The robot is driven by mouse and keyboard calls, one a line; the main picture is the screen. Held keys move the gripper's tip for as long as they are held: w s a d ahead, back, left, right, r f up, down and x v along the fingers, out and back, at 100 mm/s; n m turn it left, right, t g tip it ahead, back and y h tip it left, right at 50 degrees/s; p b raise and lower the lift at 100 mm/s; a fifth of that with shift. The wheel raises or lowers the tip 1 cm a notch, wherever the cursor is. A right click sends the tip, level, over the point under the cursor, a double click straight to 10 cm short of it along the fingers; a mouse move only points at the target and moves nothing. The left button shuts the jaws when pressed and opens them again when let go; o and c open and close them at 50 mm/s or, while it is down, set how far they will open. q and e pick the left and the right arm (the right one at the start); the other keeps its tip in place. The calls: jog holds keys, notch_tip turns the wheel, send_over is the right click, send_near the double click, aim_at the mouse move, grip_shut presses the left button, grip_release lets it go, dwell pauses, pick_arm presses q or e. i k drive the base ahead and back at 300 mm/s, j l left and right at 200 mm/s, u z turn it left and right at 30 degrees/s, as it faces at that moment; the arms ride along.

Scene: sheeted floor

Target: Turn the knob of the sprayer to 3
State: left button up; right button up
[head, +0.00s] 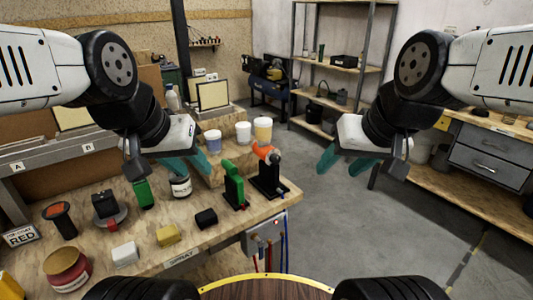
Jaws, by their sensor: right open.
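A black upright device (269,183) with an orange-red top and a grey round part stands near the bench's right end. It looks like the sprayer, but I cannot read any numbers or tell the knob's setting. A green upright piece on a black foot (234,186) stands just left of it. My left gripper (187,168) hangs above the bench, left of both pieces, with its teal fingers apart and nothing between them. My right gripper (345,168) is open and empty over the floor, right of the device and apart from it.
White and tan cups (243,132) stand on a raised wooden step behind. A jar (181,186), a black block (206,218), a yellow block (168,235) and a white block (125,254) sit on the bench (225,235). A grey box (262,240) with hoses hangs at its right edge.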

aim_at(275, 158)
jog(key=k, duration=1.05)
jog(key=u, duration=0.45)
jog(key=k+u, duration=0.1)
jog(key=u, duration=0.4)
jog(key=j+u, duration=0.1)
jog(key=u, duration=0.35)
jog(key=k+u, duration=0.1)
jog(key=u, duration=0.75)
jog(key=l+u, duration=0.1)
jog(key=u, duration=0.75)
jog(key=l+u, duration=0.1)
jog(key=u, duration=0.75)
jog(key=k+l+u, duration=0.25)
jog(key=k+l, duration=1.4)
jog(key=k, duration=0.2)
jog(key=k+l, duration=1.6)
jog(key=l, duration=0.25)
